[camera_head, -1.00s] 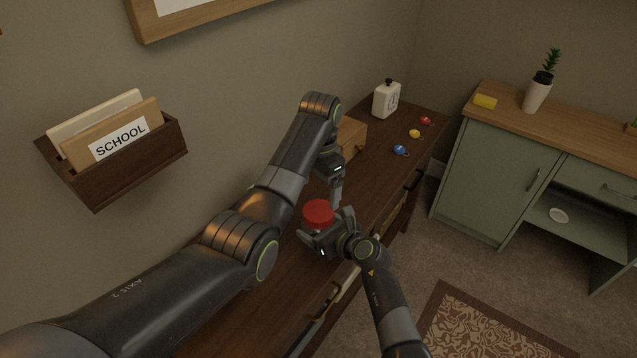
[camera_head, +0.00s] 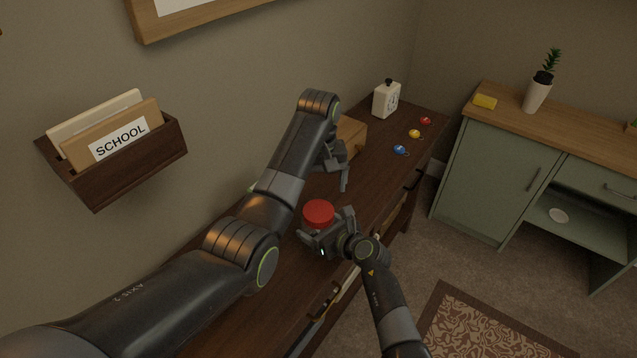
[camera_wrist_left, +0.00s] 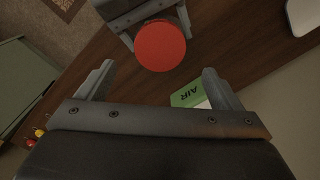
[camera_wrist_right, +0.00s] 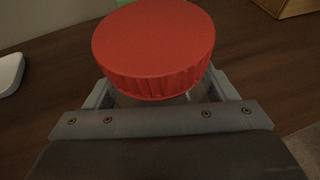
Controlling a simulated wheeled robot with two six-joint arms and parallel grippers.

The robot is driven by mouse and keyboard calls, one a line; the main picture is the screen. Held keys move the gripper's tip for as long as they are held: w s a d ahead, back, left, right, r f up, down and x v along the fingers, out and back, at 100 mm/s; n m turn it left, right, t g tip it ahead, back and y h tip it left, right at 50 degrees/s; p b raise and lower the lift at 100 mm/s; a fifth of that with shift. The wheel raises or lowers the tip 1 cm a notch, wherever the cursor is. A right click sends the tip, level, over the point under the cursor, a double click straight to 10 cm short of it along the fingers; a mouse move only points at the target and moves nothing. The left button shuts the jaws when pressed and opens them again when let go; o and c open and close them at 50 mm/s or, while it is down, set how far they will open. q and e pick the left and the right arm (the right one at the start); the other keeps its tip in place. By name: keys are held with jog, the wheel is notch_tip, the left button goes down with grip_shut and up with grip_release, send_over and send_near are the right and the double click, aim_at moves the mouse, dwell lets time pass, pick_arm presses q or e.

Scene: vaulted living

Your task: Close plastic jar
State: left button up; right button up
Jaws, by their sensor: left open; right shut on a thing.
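The plastic jar shows mainly as its red lid (camera_head: 318,213), which sits level on top of the jar on the dark wooden dresser; the lid fills much of the right wrist view (camera_wrist_right: 153,45). My right gripper (camera_head: 325,234) is shut on the jar body just below the lid. The clear body (camera_wrist_right: 155,100) is mostly hidden by the lid and fingers. My left gripper (camera_head: 337,182) is open and empty, above and beyond the lid. In the left wrist view the lid (camera_wrist_left: 160,46) lies ahead of its spread fingers, apart from them.
The dresser top (camera_head: 379,165) holds a wooden box (camera_head: 350,135), a white timer-like bottle (camera_head: 386,100) and blue, yellow and red small items (camera_head: 400,150) at the far end. A green-and-white box marked AIR (camera_wrist_left: 187,97) lies near the wall. A green cabinet (camera_head: 495,175) stands right.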

aim_at(319, 211)
pick_arm(q)
jog(key=shift+f, duration=4.05)
jog(key=c, duration=1)
jog(key=shift+m, duration=1.7)
jog(key=o, duration=1.1)
jog(key=shift+c, duration=0.2)
